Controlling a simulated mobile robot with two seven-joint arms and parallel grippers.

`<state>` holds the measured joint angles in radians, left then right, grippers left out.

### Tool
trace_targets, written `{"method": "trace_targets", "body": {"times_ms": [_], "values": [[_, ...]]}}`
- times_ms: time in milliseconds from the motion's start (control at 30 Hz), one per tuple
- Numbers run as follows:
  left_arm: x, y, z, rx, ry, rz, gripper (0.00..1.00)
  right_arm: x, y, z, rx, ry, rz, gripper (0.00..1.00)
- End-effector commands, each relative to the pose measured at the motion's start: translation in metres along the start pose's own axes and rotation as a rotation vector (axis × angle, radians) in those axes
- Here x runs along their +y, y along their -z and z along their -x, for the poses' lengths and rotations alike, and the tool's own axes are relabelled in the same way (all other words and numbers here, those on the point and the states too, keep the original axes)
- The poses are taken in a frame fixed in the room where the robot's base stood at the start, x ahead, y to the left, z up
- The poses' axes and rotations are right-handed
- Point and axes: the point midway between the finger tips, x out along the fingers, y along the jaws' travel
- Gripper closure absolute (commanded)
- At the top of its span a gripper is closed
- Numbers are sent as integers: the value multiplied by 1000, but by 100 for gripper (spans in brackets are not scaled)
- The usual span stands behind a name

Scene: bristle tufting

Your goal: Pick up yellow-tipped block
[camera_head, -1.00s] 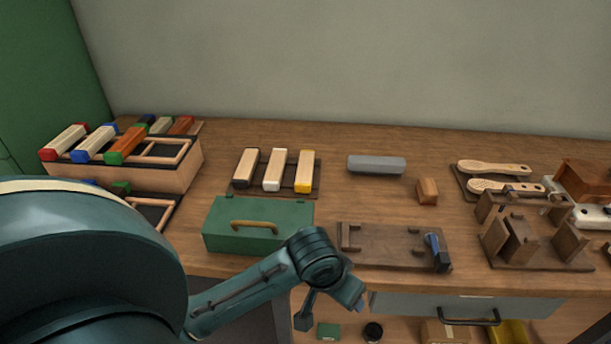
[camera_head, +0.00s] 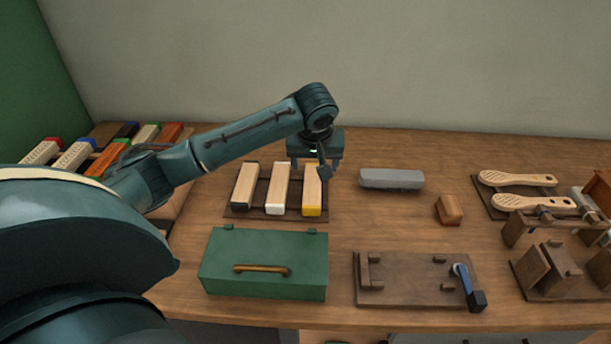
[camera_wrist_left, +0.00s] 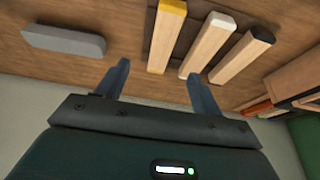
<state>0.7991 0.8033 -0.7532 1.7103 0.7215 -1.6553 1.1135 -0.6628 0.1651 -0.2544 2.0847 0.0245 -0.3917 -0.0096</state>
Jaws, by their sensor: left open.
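The yellow-tipped block (camera_head: 312,188) is a pale wooden bar with a yellow near end. It lies rightmost of three bars on a dark rack. My left gripper (camera_head: 315,168) is over its far end, open and empty. In the left wrist view the yellow-tipped block (camera_wrist_left: 166,38) lies ahead of and between the spread fingers of the left gripper (camera_wrist_left: 160,82); no contact shows. A white-tipped block (camera_head: 277,188) and a black-tipped block (camera_head: 245,186) lie to its left. My right gripper is not in view.
A grey bar (camera_head: 391,179) and a small wooden block (camera_head: 449,209) lie to the right. A green box (camera_head: 264,262) stands in front of the rack. A wooden fixture (camera_head: 410,280) with a blue-handled clamp is front right. Bare table lies between.

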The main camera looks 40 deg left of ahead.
Motion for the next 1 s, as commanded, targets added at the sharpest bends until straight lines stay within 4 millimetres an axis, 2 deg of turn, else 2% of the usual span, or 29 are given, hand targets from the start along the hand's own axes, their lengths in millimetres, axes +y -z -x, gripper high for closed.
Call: {"method": "trace_targets", "body": {"times_ms": [167,267,500,767,1000], "values": [[-1,1,-3,-1,2,6,33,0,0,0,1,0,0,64],[-1,1,-17,-2,4,6,33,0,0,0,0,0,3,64],[-1,1,-62,-1,4,6,33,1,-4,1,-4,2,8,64],[-1,2,-83,0,3,5,33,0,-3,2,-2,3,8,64],[-3,2,-118,0,3,5,33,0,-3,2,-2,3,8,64]]}}
